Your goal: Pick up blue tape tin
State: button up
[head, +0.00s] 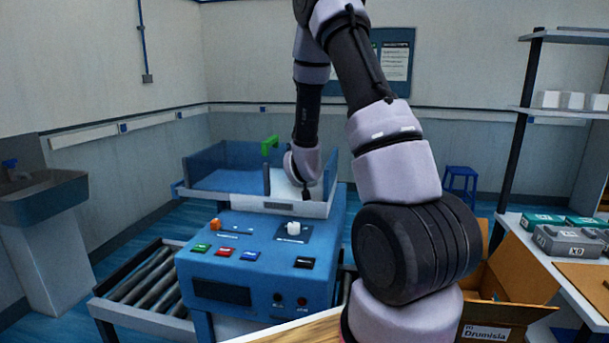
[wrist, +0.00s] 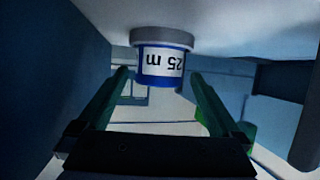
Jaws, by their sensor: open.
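The blue tape tin (wrist: 163,65) shows in the wrist view at top centre. It is a short blue cylinder with a grey rim and a white label reading "25 m" upside down. Its grey end is against a pale surface (wrist: 230,30). My gripper (wrist: 160,76) is open, its two green fingers spread to either side of the tin. I cannot tell whether either finger touches it. In the head view my arm reaches down into the blue-walled bay of the machine, and I cannot make out the tin or the fingertips there.
The blue machine (head: 230,262) has coloured buttons and a control panel in front of the bay. Blue walls (head: 222,165) edge the bay. A green piece (head: 269,145) stands by my arm. A roller conveyor (head: 150,290) lies left, an open cardboard box (head: 515,285) right.

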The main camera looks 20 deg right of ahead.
jog(key=x, duration=0.5)
jog(key=shift+w+d+f, duration=0.2)
jog(key=shift+w+f, duration=0.05)
jog(key=shift+w, duration=0.05)
jog(key=shift+c, duration=0.3)
jog(key=shift+r, duration=0.1)
jog(key=c, duration=1.3)
